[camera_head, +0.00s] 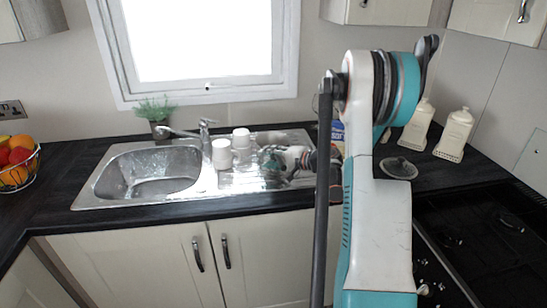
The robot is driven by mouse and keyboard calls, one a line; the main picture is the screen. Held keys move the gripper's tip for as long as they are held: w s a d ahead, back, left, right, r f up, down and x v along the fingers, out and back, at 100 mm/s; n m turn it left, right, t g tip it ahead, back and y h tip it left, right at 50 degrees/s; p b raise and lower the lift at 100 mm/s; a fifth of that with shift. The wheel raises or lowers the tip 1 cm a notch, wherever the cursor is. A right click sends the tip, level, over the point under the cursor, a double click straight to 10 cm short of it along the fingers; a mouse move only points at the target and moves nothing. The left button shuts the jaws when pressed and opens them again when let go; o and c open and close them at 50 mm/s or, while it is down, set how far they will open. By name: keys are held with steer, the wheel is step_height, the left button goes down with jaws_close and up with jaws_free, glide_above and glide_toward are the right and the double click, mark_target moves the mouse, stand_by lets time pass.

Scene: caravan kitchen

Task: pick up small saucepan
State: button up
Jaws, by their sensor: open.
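I cannot make out the small saucepan for certain. A round grey lid-like thing with a knob (398,168) lies on the dark worktop right of my arm; whether a pan is under it I cannot tell. My gripper (270,162) is over the steel drainer (240,183), just right of two white cups (222,154) (241,139). It is small and partly blurred against the shiny metal; it is open, and I see nothing clearly held in it. My arm hides part of the worktop behind it.
The sink basin (150,174) with its tap (205,130) is left of the drainer. A plant (154,112) stands behind it. A fruit basket (18,165) is at far left. White canisters (454,135) stand at the back right, near the dark hob (480,240).

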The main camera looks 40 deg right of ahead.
steer(key=shift+c, duration=0.5)
jaws_close()
steer(key=shift+r, duration=0.25)
